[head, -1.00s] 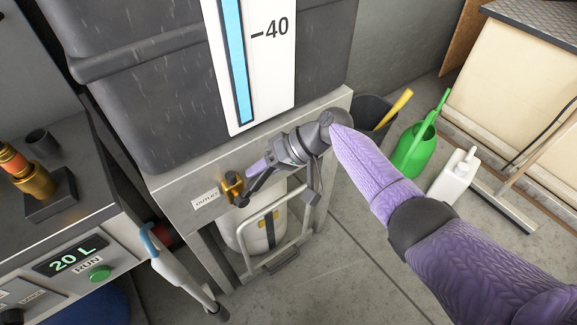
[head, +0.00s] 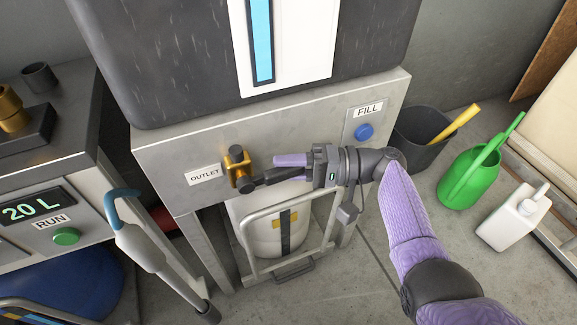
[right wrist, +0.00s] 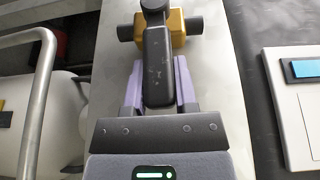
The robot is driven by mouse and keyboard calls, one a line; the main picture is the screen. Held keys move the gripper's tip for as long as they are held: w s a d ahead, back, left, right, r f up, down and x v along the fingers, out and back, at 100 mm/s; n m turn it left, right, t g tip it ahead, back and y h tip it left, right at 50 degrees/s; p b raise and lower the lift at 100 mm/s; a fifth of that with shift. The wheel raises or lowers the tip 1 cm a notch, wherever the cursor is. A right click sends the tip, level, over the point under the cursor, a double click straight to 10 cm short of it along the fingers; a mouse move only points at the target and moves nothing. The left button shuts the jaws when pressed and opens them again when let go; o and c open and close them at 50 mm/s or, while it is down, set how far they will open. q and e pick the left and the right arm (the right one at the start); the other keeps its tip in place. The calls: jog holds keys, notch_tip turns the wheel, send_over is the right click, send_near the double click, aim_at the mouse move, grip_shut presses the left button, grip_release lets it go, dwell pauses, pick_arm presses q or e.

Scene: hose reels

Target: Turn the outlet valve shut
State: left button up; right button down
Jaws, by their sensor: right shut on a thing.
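The outlet valve (head: 238,170) is a brass body with dark ends on the grey panel, right of the OUTLET label (head: 204,175). Its dark lever (head: 262,180) points right, roughly level along the panel. My right gripper (head: 280,171) has its purple fingers shut on the lever's outer part. In the right wrist view the lever (right wrist: 158,60) lies between the two fingers (right wrist: 158,80), running straight away to the brass body (right wrist: 178,28). The near finger and lever partly overlap in the head view. My left gripper is not in view.
A white container (head: 270,235) stands behind a metal frame (head: 245,255) below the panel. A blue FILL button (head: 364,132) is right of my gripper. A pale nozzle with blue hose (head: 140,245) hangs at left. A bin (head: 415,135), green can (head: 462,180) and white jug (head: 512,218) stand right.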

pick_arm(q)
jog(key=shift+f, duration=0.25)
pick_arm(e)
jog(key=shift+f, duration=0.25)
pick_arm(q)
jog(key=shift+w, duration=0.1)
pick_arm(e)
jog(key=shift+c, duration=2)
grip_release()
jog(key=shift+d, duration=0.15)
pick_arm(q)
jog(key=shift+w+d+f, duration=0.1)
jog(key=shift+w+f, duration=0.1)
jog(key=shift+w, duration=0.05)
pick_arm(e)
jog(key=d, duration=0.9)
jog(key=shift+d, duration=0.3)
